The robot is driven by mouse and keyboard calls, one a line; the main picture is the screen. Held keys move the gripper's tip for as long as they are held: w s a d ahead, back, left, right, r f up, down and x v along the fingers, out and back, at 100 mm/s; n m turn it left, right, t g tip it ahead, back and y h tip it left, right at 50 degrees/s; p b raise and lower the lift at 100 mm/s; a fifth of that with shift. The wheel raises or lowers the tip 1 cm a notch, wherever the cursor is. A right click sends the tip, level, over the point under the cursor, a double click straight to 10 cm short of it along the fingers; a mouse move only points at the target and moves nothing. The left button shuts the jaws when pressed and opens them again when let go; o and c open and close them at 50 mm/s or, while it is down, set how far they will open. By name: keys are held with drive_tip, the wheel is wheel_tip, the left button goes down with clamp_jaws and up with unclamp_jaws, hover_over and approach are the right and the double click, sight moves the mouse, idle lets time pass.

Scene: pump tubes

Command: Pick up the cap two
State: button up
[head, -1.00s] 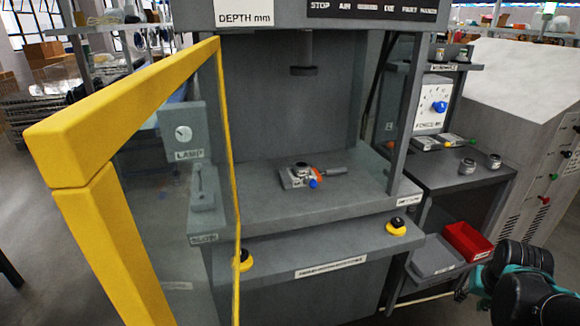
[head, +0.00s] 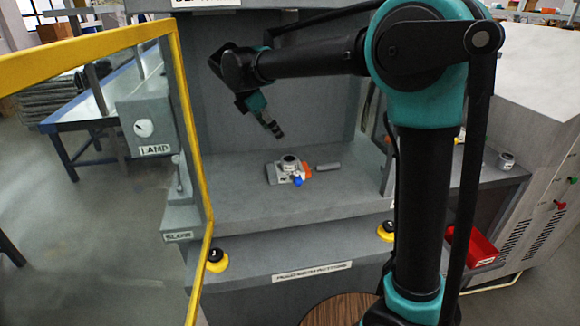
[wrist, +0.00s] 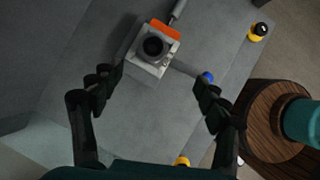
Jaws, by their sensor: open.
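A small light-grey fixture (head: 287,173) sits on the press bed, with a dark-topped round piece (head: 289,160) on it, an orange part and a blue knob. In the wrist view the fixture (wrist: 146,63) and round piece (wrist: 153,46) lie just beyond the fingertips. A grey capped cylinder (head: 506,160) stands on the side bench at right. I cannot tell which of these is cap two. My gripper (head: 275,130) is above the fixture, tilted down and apart from it. In the wrist view my gripper (wrist: 157,80) is open and empty.
A yellow-framed door (head: 190,150) stands open at left, beside a lamp box (head: 146,130). Two yellow-based buttons (head: 216,260) sit on the front ledge. A red bin (head: 470,245) is low at right. The bed around the fixture is mostly clear.

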drive_tip(key=a, duration=0.2)
approach(289, 159)
drive_tip(key=shift+n, duration=0.4)
drive_tip(key=f, duration=0.1)
drive_tip(key=d+f, duration=0.2)
drive_tip(key=f, duration=0.1)
drive_tip(key=shift+x, duration=2.6)
drive_tip(key=shift+w, duration=0.15)
drive_tip(key=c, duration=1.5)
drive_tip(key=shift+r, duration=0.15)
